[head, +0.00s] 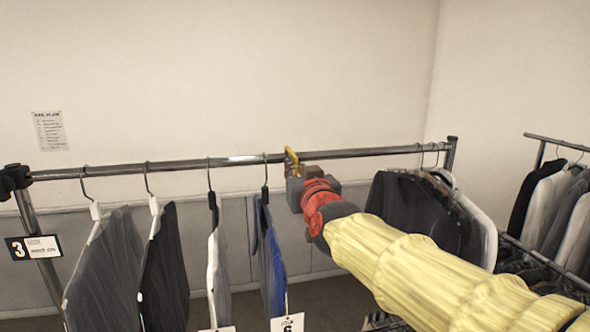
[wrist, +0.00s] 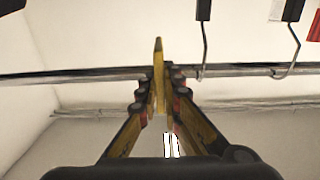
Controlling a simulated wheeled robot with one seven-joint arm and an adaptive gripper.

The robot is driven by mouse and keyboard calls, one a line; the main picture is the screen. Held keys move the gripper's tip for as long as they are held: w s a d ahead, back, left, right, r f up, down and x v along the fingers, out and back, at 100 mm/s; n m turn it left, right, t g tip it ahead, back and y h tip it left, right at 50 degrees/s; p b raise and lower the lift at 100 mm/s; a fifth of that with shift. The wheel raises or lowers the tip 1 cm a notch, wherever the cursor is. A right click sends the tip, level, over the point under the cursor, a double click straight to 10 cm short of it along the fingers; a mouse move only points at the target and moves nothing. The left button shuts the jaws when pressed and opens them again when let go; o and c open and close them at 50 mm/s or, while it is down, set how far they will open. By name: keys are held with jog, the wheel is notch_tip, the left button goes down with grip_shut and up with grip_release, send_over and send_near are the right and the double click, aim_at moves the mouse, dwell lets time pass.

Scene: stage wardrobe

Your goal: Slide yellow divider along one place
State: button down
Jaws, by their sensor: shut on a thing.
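The yellow divider (head: 291,160) sits on the metal rail (head: 365,152), just right of the hanger with the blue garment (head: 269,255). In the wrist view the divider (wrist: 159,75) is seen edge-on, standing upright across the rail (wrist: 100,73). My gripper (head: 296,172) reaches in from the right, and its fingers (wrist: 159,97) are shut on the divider from both sides. The divider's lower part is partly hidden by the fingers. A white mark (wrist: 171,145) shows low between the fingers.
Several garments hang left of the divider, including a black one (head: 164,268). Dark and white garments (head: 417,212) hang at the rail's right end. The rail between them and the divider is bare. A second rack (head: 555,195) stands at far right. A sign numbered 3 (head: 34,247) hangs left.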

jog(key=shift+a, duration=0.25)
jog(key=shift+d, duration=0.2)
jog(key=c, duration=2)
grip_release()
jog(key=shift+o, duration=0.2)
jog(key=shift+a, duration=0.1)
jog(key=shift+s, duration=0.1)
jog(key=v, duration=1.2)
